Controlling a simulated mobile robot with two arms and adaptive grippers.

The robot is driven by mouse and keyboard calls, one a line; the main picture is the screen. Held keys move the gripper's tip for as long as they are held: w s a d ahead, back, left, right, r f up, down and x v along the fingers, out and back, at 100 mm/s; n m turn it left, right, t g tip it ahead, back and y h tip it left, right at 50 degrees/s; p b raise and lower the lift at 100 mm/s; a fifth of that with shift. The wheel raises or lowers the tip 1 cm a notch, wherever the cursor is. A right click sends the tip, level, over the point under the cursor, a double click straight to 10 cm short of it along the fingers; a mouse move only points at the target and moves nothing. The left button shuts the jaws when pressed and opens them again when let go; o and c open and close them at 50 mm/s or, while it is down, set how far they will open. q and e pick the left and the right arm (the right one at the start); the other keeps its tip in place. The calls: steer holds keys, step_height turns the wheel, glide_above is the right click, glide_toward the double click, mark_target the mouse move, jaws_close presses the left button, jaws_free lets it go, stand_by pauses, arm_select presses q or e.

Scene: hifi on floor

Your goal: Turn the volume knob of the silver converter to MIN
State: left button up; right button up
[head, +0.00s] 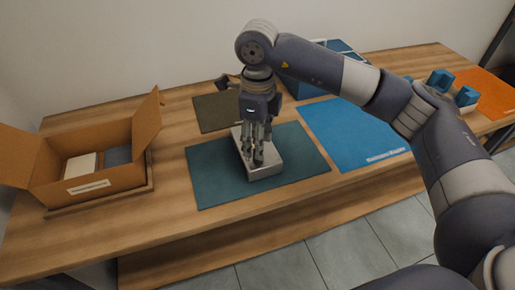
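The silver converter (265,172) is a small metallic box on the dark teal mat (214,172) near the middle of the table. My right gripper (256,158) points straight down over the converter, with its fingertips at or just above the top face. Whether they touch it I cannot tell. The fingers cover much of the top, so the volume knob and any MIN marking cannot be made out. The finger gap is too small to read. My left gripper is not in view.
An open cardboard box (130,178) with items inside stands at the left. A blue mat (350,130) lies to the right, a dark olive mat (212,113) behind. Blue blocks (440,79) and an orange mat (490,93) are at the far right. A blue bin (300,88) stands behind my arm.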

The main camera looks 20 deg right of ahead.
step_height(320, 180, up, 8)
steer(key=shift+f, duration=0.15)
stand_by(0.5)
